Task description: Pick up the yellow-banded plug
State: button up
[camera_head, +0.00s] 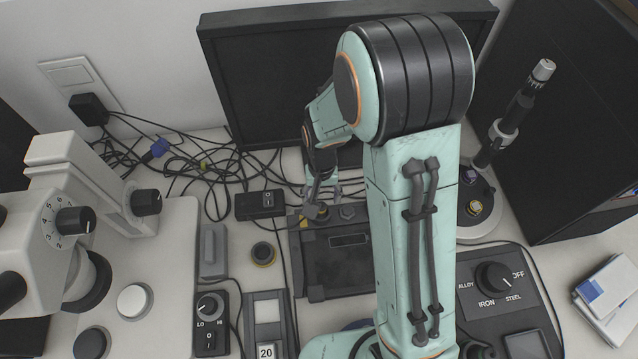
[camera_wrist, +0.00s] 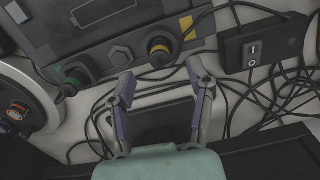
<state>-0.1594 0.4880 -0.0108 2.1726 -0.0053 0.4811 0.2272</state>
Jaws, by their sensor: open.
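The yellow-banded plug (camera_wrist: 161,48) is dark with a yellow ring and sits at the edge of a dark unit (camera_wrist: 150,18) in the wrist view. In the head view its yellow part (camera_head: 322,211) shows small, partly covered by my gripper. My gripper (camera_wrist: 160,70) is open and empty, with one fingertip to each side of the plug's line and the plug just beyond the tips. In the head view my gripper (camera_head: 325,195) is behind the plug, at the unit's far edge (camera_head: 300,222). I cannot tell whether a finger touches the plug.
A green-banded plug (camera_wrist: 72,77) and a grey hex nut (camera_wrist: 121,57) are on the same edge. A black switch box (camera_wrist: 280,40) stands beside the unit, with loose cables around. A monitor (camera_head: 270,70) stands behind, a microscope (camera_head: 70,215) at left.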

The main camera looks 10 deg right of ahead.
aim_at(321, 211)
notch_tip(321, 211, down, 4)
jog(key=shift+f, duration=0.1)
jog(key=shift+c, duration=0.3)
grip_shut()
